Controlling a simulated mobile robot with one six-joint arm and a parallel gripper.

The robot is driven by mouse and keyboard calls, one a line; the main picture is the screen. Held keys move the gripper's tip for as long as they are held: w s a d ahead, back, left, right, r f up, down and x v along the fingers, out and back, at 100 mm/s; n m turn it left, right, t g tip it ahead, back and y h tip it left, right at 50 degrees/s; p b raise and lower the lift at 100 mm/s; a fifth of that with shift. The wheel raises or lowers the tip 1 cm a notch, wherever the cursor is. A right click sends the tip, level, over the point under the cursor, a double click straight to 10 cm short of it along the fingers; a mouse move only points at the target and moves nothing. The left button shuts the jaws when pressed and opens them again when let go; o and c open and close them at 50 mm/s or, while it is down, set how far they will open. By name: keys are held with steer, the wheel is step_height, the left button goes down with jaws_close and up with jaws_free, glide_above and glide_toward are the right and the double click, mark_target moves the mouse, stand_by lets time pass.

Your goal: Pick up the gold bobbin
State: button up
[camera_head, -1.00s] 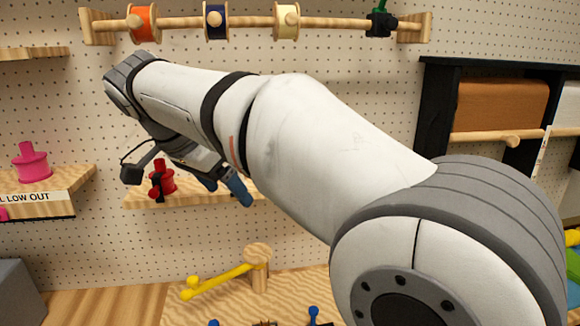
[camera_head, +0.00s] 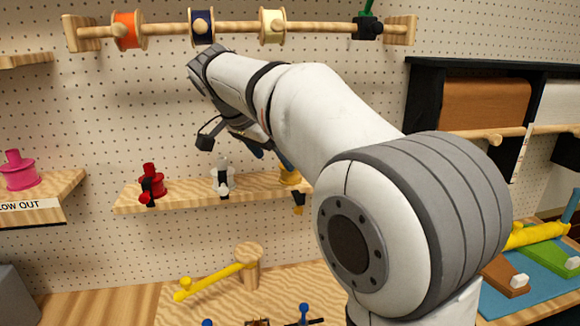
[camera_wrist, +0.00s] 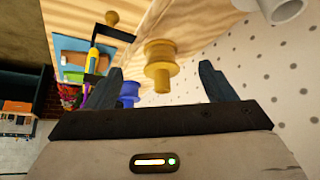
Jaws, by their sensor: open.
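The gold bobbin (camera_head: 289,177) sits on the wooden shelf (camera_head: 185,200) on the pegboard wall, partly hidden behind my arm. In the wrist view the gold bobbin (camera_wrist: 159,58) shows ahead, between the two finger directions, with clear room on both sides. My gripper (camera_wrist: 161,72) is open and empty; its dark fingers stand apart. In the head view my gripper (camera_head: 257,151) is mostly hidden behind my arm, above the shelf between the white bobbin and the gold one. Contact with the gold bobbin does not show.
A red bobbin (camera_head: 151,182) and a white bobbin (camera_head: 223,178) share the shelf, to the left of the gold one. A blue bobbin (camera_wrist: 129,91) shows near one finger. A rod above holds orange (camera_head: 128,30), navy and cream spools. A yellow lever (camera_head: 208,281) stands below.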

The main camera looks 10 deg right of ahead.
steer(key=shift+w+d, duration=0.45)
steer(key=shift+d, duration=0.25)
steer(key=shift+w+d, duration=0.4)
steer(key=shift+d, duration=0.25)
steer(key=x, duration=0.5)
steer(key=shift+d+p, duration=0.1)
steer(key=shift+p, duration=0.3)
steer(key=shift+c, duration=0.5)
steer(key=c, duration=1)
steer(key=shift+o, duration=0.2)
